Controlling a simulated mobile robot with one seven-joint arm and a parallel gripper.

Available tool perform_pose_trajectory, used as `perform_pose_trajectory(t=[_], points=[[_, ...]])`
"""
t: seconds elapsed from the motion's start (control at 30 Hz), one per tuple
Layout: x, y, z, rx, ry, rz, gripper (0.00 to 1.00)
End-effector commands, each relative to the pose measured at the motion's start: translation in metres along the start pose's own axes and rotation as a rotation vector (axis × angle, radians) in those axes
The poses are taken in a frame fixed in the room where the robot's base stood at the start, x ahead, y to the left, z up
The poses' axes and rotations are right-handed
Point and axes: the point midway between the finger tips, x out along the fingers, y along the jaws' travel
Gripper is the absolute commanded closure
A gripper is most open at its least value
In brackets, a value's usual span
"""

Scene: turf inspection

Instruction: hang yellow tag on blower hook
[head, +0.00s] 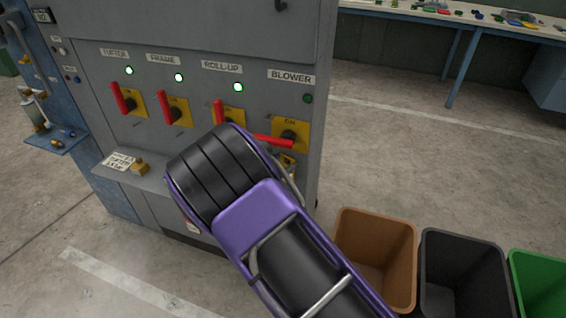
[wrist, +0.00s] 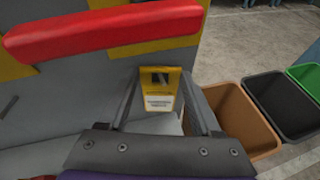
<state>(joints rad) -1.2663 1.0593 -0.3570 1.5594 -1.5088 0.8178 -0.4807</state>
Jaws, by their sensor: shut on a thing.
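The yellow tag (wrist: 160,88), with a dark symbol and a white printed panel, is upright between the fingertips of my gripper (wrist: 161,74) in the wrist view. My gripper is shut on it. In the head view my arm hides most of the gripper; a bit of yellow shows at its end (head: 288,161), just below the blower switch. The blower's red handle (head: 272,140) lies level, pointing left, and crosses the upper left of the wrist view (wrist: 100,32). The blower lamp (head: 308,98) is dark. I cannot make out the blower hook.
Tufter (head: 122,98), frame (head: 167,108) and roll-up (head: 220,112) handles point up under lit lamps. A padlock (head: 140,168) sits on the cabinet ledge beside a label. Brown (head: 348,235), black (head: 430,262) and green (head: 530,290) bins stand right of my arm.

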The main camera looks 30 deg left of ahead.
Motion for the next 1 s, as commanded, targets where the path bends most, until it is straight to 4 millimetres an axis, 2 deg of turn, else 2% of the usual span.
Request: perform_pose_trajectory(t=[0.2,0.23,0.4,0.43,0.83,1.0], points=[[0.001,0.0,0.001,0.001,-0.002,0.001,0.91],[0.001,0.0,0.001,0.001,-0.002,0.001,0.33],[0.001,0.0,0.001,0.001,-0.002,0.001,0.03],[0.001,0.001,0.002,0.001,-0.002,0.001,0.0],[-0.001,0.003,0.003,0.002,-0.003,0.007,0.0],[-0.022,0.004,0.003,0.003,-0.001,0.008,0.0]])
